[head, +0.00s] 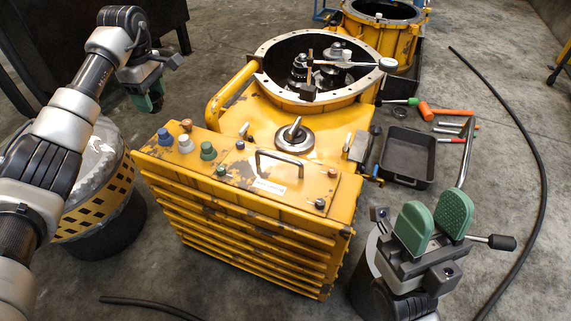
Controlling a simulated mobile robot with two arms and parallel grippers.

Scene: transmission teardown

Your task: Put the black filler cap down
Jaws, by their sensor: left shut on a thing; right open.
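My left gripper (150,95) hangs at the upper left, above the drum and left of the yellow transmission housing (285,195). Its green pads point down and are closed. The black filler cap is not clearly visible; the held thing is hidden by the fingers and wrist. My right gripper (439,228) is at the lower right, its two green pads apart with nothing between them. Blue (165,137), white (186,143) and green (208,151) caps stand on the housing's front left top.
A drum (103,175) stands at left. A black tray (407,157) lies on the floor right of the housing, near an orange hammer (426,111) and other tools. A black hose (541,170) curves at right. A second yellow casing (390,35) stands behind.

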